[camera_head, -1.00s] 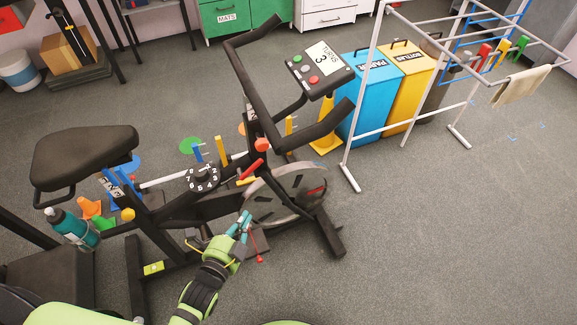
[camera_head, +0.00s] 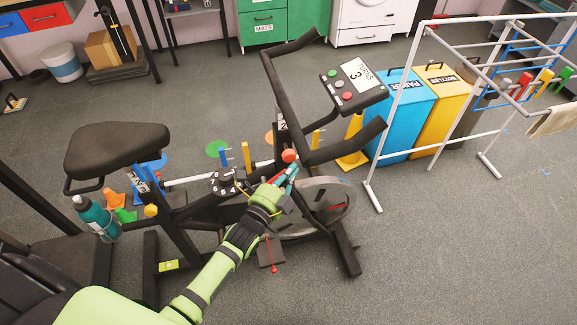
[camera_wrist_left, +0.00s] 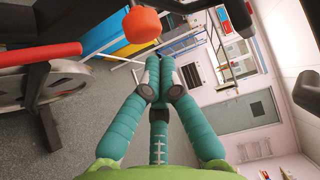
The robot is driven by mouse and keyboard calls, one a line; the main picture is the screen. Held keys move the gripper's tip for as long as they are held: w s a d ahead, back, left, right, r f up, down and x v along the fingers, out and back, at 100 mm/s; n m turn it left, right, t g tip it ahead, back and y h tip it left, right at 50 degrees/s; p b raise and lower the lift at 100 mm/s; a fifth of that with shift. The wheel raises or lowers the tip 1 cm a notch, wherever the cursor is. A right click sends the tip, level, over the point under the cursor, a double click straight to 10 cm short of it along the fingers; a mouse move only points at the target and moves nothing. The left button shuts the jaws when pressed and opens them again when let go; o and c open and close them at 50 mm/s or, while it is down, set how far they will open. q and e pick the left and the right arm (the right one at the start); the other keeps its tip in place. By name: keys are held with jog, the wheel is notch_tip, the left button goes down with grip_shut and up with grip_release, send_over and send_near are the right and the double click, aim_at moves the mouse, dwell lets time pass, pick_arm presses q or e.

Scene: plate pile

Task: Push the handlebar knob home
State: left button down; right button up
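The handlebar knob (camera_head: 290,155) is an orange-red ball on the exercise bike's front post, below the handlebar (camera_head: 312,75). It also shows large at the top of the left wrist view (camera_wrist_left: 142,24), beyond the fingertips. My left gripper (camera_head: 290,171) reaches in from the lower left, its teal fingers just below the knob. In the left wrist view its fingers (camera_wrist_left: 159,66) are drawn together with nothing between them. A small gap seems to separate tips and knob; I cannot tell contact for sure. My right gripper is not in view.
The console (camera_head: 354,84) overhangs to the right of the knob. A dial (camera_head: 224,183) and the black saddle (camera_head: 117,148) lie to the left. The flywheel (camera_head: 325,205) is below. Blue (camera_head: 400,110) and yellow (camera_head: 443,105) bins and a white rack (camera_head: 395,115) stand at right. The right foreground floor is clear.

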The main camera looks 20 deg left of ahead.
aim_at(287, 158)
pick_arm(q)
jog(key=shift+w+a, duration=0.45)
jog(key=shift+w, duration=0.15)
jog(key=shift+w+a+b, duration=0.4)
jog(key=shift+w+a, duration=0.35)
jog(key=shift+w, duration=0.3)
